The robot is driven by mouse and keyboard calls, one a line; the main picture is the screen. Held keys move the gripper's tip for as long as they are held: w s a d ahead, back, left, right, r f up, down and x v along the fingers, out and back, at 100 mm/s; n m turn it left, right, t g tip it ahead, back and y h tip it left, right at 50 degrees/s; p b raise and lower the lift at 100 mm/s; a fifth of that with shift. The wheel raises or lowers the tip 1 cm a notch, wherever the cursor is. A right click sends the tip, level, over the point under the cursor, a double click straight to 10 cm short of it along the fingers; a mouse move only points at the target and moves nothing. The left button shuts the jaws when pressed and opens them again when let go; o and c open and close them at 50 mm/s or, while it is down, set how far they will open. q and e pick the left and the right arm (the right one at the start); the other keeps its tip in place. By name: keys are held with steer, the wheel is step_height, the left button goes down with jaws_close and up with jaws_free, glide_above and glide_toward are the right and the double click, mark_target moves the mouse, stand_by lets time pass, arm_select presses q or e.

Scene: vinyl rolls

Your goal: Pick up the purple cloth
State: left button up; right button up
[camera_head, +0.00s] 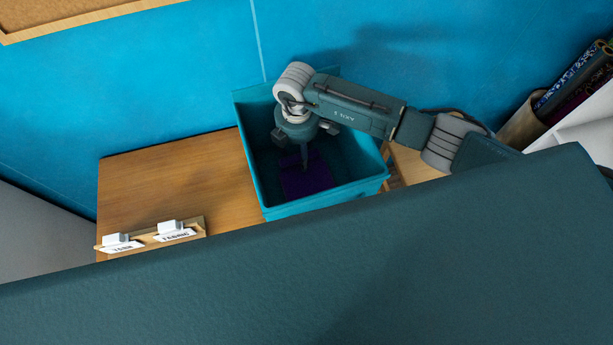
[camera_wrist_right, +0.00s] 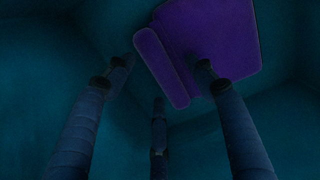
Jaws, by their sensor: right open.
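The purple cloth (camera_head: 318,178) lies at the bottom of a teal bin (camera_head: 330,204) in the head view. In the right wrist view the cloth (camera_wrist_right: 225,32) shows as a flat purple piece with a narrow folded strip along one side. My right gripper (camera_head: 304,158) reaches down into the bin over the cloth. In the wrist view its fingers (camera_wrist_right: 164,66) are spread open, with one fingertip in front of the cloth and another just left of the strip. The dark view does not show whether they touch it. My left gripper is not in view.
The bin's walls stand around my right gripper. A wooden surface (camera_head: 170,185) lies left of the bin, with a small label holder (camera_head: 150,238) at its front edge. Several rolls (camera_head: 575,75) stand at the far right. A blue wall (camera_head: 130,80) is behind.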

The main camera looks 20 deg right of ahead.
steer(key=shift+c, duration=0.2)
steer(key=c, duration=1.2)
steer(key=shift+o, duration=0.2)
steer(key=shift+r, duration=0.15)
